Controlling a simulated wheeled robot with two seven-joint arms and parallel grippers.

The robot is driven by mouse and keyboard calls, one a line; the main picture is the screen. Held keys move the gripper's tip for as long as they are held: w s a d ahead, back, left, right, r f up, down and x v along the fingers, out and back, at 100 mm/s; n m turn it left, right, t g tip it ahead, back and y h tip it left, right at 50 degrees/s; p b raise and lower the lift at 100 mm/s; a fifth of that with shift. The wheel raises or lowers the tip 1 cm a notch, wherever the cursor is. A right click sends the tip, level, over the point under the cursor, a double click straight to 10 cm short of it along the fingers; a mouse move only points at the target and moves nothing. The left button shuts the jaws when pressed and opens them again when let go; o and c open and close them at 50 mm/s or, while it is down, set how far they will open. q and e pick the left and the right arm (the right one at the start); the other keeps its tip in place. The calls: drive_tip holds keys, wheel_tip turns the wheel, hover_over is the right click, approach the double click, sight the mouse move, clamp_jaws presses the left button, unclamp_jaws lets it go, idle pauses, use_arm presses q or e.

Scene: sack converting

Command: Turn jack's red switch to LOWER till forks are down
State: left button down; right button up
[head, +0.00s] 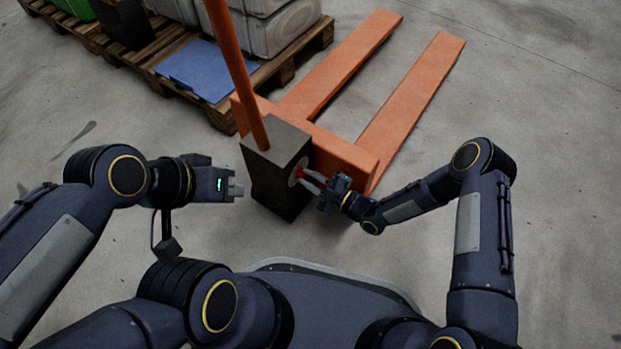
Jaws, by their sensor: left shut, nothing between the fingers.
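The orange pallet jack stands ahead of me, with its two forks (400,95) reaching away to the upper right, low over the floor. A dark box (270,165) is at its near end, at the foot of the orange handle (235,75). The red switch (299,174) sits on a pale round plate on the box's right side. My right gripper (306,179) has its fingertips at the switch; whether they grip it I cannot tell. My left gripper (239,189) is shut and empty, just left of the box. The switch's markings are too small to read.
A wooden pallet (180,45) stands at the upper left, beside the jack, with a blue sheet (203,69) and pale containers (275,28) on it. The grey concrete floor (540,130) is clear to the right.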

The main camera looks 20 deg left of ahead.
clamp_jaws()
drive_tip(key=shift+m, duration=0.3)
drive_tip(key=m, duration=0.3)
drive_tip(key=shift+m, duration=0.3)
drive_tip(key=m, duration=1.3)
drive_tip(key=shift+w+d+m, duration=0.2)
drive_tip(key=shift+w+m, duration=0.1)
drive_tip(key=shift+w, duration=0.1)
